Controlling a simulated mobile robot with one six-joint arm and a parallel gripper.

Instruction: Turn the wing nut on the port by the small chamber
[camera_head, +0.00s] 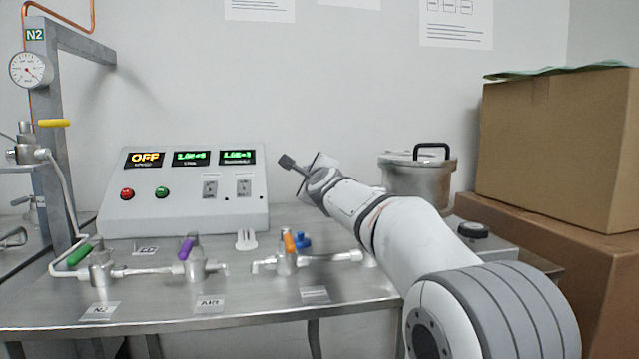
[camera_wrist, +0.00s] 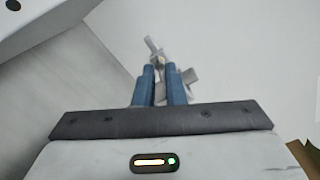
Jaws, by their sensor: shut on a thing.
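My gripper (camera_head: 296,167) is raised above the bench, between the control box and the lidded metal chamber (camera_head: 418,180). In the wrist view its blue fingers (camera_wrist: 159,85) are shut on a small grey metal part. A thin stem (camera_wrist: 153,46) of this part sticks out beyond the fingertips, and a flat grey piece (camera_wrist: 191,77) shows at the right finger. The fingers hide the part's middle, so I cannot tell whether it is a wing nut.
The control box (camera_head: 185,210) stands left of my gripper, its left display reading OFF. Valves with green (camera_head: 79,255), purple (camera_head: 186,248) and orange (camera_head: 289,241) handles line the bench (camera_head: 200,312) front. Cardboard boxes (camera_head: 560,145) are stacked at the right.

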